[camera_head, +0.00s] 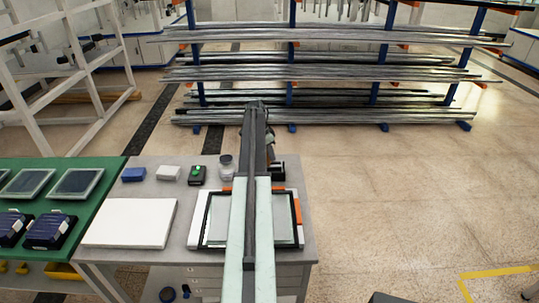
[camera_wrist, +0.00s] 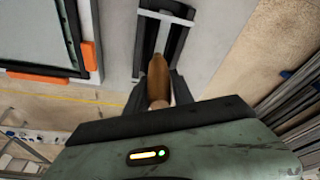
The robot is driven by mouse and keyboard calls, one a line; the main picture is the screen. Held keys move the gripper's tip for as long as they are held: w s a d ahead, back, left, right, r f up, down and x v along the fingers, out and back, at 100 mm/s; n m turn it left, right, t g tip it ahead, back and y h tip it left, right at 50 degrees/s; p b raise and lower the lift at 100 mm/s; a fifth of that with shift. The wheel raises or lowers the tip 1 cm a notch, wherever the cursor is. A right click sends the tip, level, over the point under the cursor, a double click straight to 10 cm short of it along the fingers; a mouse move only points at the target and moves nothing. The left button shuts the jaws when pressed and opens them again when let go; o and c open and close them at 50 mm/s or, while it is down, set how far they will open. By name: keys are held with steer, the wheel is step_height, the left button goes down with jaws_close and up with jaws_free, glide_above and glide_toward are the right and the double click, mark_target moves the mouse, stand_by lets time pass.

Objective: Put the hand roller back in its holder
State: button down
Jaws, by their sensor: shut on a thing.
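The hand roller's brown handle (camera_wrist: 157,78) is between the dark fingers of my gripper (camera_wrist: 156,92) in the wrist view. My gripper is shut on it. The roller's far end is hard to make out against the dark parts beyond it. A black holder with two dark rails and a pale grey crossbar (camera_wrist: 168,17) lies straight ahead of the handle. I cannot tell whether the roller touches it. In the head view my arm covers the gripper and roller; a small black part (camera_head: 278,168), probably the holder, shows just right of the arm.
A black-framed panel (camera_head: 207,218) with orange pieces lies under my arm on the grey table. Left of it are a white board (camera_head: 130,222), a blue block (camera_head: 133,174), a black device with a green light (camera_head: 198,175) and a jar (camera_head: 226,167). A rod rack (camera_head: 320,75) stands beyond.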

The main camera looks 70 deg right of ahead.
steer(key=shift+f, duration=0.2)
steer(key=c, duration=1)
jaws_free()
steer(key=p+v, duration=0.7)
steer(key=v, duration=0.1)
steer(key=shift+f, duration=0.1)
